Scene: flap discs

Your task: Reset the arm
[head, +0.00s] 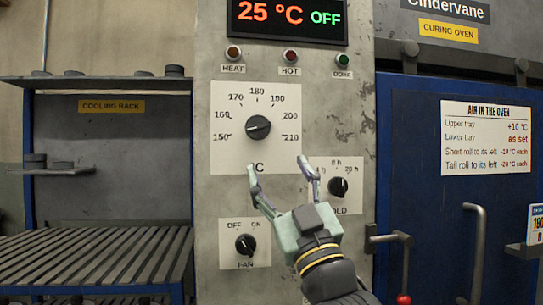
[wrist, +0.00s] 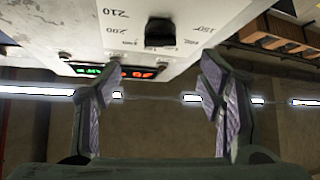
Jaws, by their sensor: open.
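My gripper (head: 278,170) is open and empty in front of the grey control panel (head: 343,110). In the head view its fingers point up, just below the temperature dial (head: 258,127), whose pointer I cannot read exactly. In the wrist view the gripper (wrist: 160,90) shows two spread fingers with nothing between them. The temperature dial shows at the top of the wrist view (wrist: 160,31), beyond the fingertips and apart from them. The hold dial (head: 338,187) is just right of the fingers. The fan switch (head: 245,244) is at lower left, clear of my arm.
The display (head: 287,14) reads 25 °C and OFF. The blue curing oven door (head: 450,220) with handles (head: 478,250) stands to the right. The cooling rack (head: 100,240) with dark discs on its upper shelves stands to the left. A red-knobbed lever (head: 404,299) is near my arm's right.

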